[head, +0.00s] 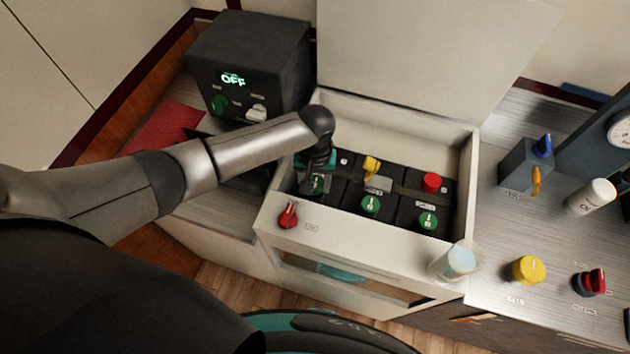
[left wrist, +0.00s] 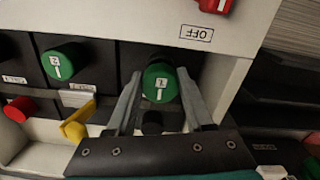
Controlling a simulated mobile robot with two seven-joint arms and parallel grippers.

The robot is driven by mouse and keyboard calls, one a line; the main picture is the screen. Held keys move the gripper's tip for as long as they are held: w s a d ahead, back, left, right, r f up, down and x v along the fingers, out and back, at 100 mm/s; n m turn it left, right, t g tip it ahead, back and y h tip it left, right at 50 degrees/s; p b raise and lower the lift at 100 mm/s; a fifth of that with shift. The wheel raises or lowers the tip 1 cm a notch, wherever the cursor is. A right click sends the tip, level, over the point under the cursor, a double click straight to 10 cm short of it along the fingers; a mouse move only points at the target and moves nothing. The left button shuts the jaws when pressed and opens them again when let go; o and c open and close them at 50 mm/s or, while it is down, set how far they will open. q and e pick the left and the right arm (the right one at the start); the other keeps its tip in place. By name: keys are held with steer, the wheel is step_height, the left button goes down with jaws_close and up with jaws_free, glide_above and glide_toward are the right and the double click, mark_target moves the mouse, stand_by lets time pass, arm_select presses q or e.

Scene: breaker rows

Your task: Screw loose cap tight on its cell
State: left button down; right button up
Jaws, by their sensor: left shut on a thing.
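An open white battery box (head: 468,190) holds a row of black cells. My left gripper (head: 316,178) reaches down into its left end. It is shut on the green cap (left wrist: 160,82) of the end cell, with one finger on each side in the left wrist view. The cap is marked with a white line and label; in the head view the gripper partly hides it. Two other green caps, the middle one (head: 370,206) and the right one (head: 427,221), sit on the neighbouring cells. Whether the held cap sits flush I cannot tell. My right gripper is not in view.
A yellow part (head: 371,166) and a red cap (head: 432,182) stand at the cells' back. A red knob (head: 288,216) is on the box's front ledge. A clear cup (head: 456,262) stands at its right corner. The raised lid (head: 420,60) is behind; a dark OFF unit (head: 262,60) is back left.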

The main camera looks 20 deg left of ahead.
arm_select(q)
steer(key=shift+f+b, duration=0.5)
steer(key=shift+f, duration=0.45)
stand_by(0.3)
steer(key=shift+c, duration=1)
jaws_free()
steer(key=shift+r, duration=0.1)
step_height(320, 180, up, 15)
steer(key=p, duration=0.2)
steer(key=shift+p, duration=0.4)
steer(key=shift+c, duration=0.2)
